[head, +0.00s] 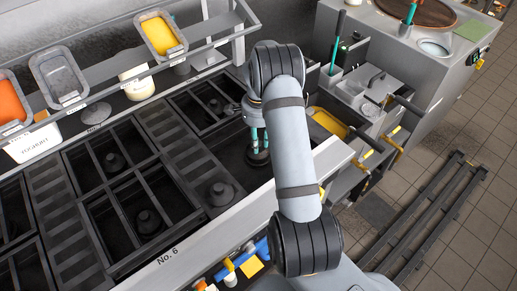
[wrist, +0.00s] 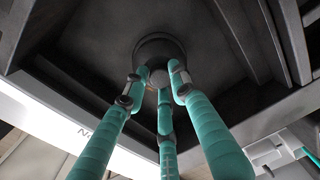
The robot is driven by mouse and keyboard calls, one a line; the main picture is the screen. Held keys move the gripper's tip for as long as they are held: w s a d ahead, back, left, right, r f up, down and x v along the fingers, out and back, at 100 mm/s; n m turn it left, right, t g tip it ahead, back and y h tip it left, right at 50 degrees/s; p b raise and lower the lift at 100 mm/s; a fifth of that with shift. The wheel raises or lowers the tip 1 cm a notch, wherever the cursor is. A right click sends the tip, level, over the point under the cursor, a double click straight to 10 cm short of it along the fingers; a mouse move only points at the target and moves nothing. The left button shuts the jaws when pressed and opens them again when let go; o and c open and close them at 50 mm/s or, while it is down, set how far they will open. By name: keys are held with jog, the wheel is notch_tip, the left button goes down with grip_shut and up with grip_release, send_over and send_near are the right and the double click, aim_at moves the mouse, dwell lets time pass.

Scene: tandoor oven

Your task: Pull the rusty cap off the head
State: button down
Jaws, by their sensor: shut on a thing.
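My gripper (head: 258,143) has teal fingers and points down into a dark square well at the right end of the black range. Its fingertips close around the small knob of a dark round cap (head: 257,158). In the wrist view my gripper (wrist: 158,82) is shut on this knob, and the cap (wrist: 158,46) shows as a dark disc beyond the fingertips. The cap looks dark brown-black; rust is hard to make out. The head under it is hidden, and I cannot tell whether the cap touches it.
Similar dark knobbed caps (head: 220,193) stand in other wells, divided by dark bars. A white front ledge (head: 205,233) marked "No. 6" borders the range. A shelf with a yellow-filled tub (head: 162,36) stands behind. Open drawers (head: 345,125) lie to the right.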

jog(key=shift+s+a+p, duration=0.15)
jog(key=shift+s+p, duration=0.05)
jog(key=shift+p, duration=0.15)
jog(key=shift+w+r, duration=0.15)
jog(key=shift+r, duration=0.1)
jog(key=shift+w+r, duration=0.1)
jog(key=shift+r, duration=0.1)
jog(key=shift+r+p, duration=0.1)
jog(key=shift+p, duration=0.25)
jog(key=shift+r+p, duration=1.7)
jog(key=shift+r, duration=1.1)
